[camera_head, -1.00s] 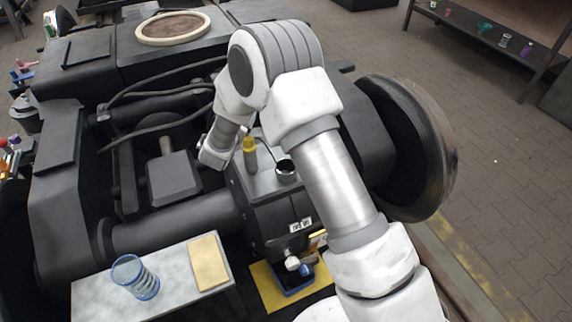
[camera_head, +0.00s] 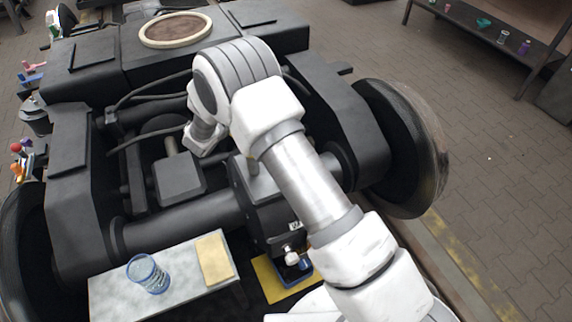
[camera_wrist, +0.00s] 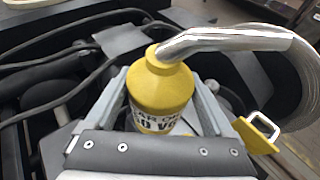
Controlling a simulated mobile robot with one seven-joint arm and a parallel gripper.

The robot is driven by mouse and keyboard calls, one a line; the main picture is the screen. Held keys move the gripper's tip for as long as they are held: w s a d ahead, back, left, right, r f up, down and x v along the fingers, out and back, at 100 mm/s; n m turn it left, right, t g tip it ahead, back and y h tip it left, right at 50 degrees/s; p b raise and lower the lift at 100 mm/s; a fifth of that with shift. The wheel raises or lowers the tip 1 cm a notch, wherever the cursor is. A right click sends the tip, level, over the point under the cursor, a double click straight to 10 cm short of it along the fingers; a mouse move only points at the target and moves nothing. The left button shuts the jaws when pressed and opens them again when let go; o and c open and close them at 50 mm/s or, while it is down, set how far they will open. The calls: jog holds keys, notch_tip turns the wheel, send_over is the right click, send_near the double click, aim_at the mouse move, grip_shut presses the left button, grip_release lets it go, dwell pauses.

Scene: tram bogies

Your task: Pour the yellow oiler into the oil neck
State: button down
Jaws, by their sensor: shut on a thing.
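The yellow oiler (camera_wrist: 160,95) is in the wrist view, with dark lettering on a white label. Its thick silver spout (camera_wrist: 225,40) bends over to the right and down, and the spout's end is out of sight. My gripper (camera_wrist: 160,78) is shut on the oiler's body, with one finger on each side. In the head view my arm hides the gripper and the oiler. The dark gearbox housing (camera_head: 262,215) stands below the arm, partly covered.
The black bogie frame, cables and a large wheel (camera_head: 405,150) surround the housing. A blue tray (camera_head: 294,275) sits on a yellow mat (camera_head: 268,283).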

jog(key=shift+a+r+p, duration=0.1)
jog(key=shift+r+p, duration=1.75)
jog(key=shift+r, duration=1.95)
jog(key=shift+f, duration=0.1)
jog(key=s+d+r+m+g+h+p, duration=0.1)
jog(key=s+d+r+m+h+p, duration=0.1)
jog(key=s+d, duration=0.3)
jog(key=s+d+r+m+g+h+p, duration=0.2)
jog(key=s+d, duration=0.4)
jog(key=d, duration=0.6)
jog(key=s+d+r+m+g+h+p, duration=0.1)
jog(key=s+d+r+m+h+p, duration=0.1)
jog(key=d, duration=0.7)
jog(key=s+r+h+p, duration=0.1)
jog(key=s+r+p, duration=0.1)
jog(key=s+r, duration=0.1)
jog(key=shift+s+d+m+g, duration=0.2)
jog(key=shift+s+m+g, duration=0.15)
jog(key=shift+s, duration=0.25)
jog(key=shift+r, duration=0.1)
